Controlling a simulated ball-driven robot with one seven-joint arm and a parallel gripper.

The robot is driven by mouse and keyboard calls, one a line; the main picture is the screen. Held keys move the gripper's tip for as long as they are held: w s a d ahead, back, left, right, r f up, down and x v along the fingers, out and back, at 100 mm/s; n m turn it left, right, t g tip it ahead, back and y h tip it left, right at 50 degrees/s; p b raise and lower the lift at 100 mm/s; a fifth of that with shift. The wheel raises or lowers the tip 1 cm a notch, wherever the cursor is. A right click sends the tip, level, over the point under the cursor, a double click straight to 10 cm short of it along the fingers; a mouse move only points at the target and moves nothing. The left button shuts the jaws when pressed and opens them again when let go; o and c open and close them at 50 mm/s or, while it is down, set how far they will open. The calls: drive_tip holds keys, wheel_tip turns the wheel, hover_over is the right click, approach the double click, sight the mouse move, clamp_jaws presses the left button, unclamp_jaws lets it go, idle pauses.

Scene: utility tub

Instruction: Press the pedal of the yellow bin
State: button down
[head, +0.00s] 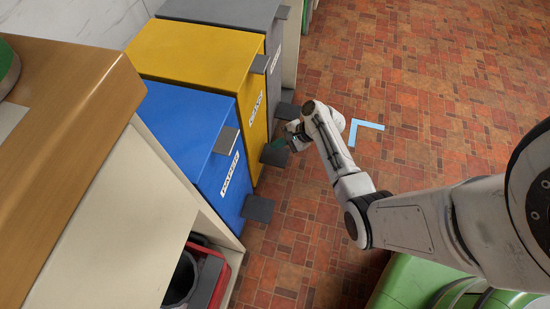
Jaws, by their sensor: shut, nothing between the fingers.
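The yellow bin (190,52) stands between a blue bin and a grey bin, its lid shut and a white label on its front. Its dark grey pedal (272,157) sticks out low at the front, close to the floor. My gripper (282,146) is shut and empty, its tip at the far edge of this pedal in the picture. My wrist is just to the upper right of it. I cannot tell whether the fingertips touch the pedal or hover above it.
The blue bin (185,130) with its pedal (258,208) is nearer, and the grey bin (225,10) with its pedal (287,111) is farther. A wooden-topped counter (85,85) is at left. A light-blue corner mark (367,125) lies on open tiled floor (440,80).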

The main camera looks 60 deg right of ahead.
sight(273, 156)
drive_tip(key=shift+f+b, duration=1.4)
drive_tip(key=shift+f, duration=0.8)
drive_tip(key=shift+f, duration=0.15)
drive_tip(key=shift+f, duration=0.3)
drive_tip(key=shift+f+b, duration=0.85)
drive_tip(key=shift+f, duration=0.1)
idle(1.1)
drive_tip(key=shift+r, duration=0.1)
drive_tip(key=shift+r+p, duration=1.35)
drive_tip(key=shift+p, duration=0.15)
wheel_tip(273, 156, up, 5)
drive_tip(key=p, duration=0.5)
idle(0.5)
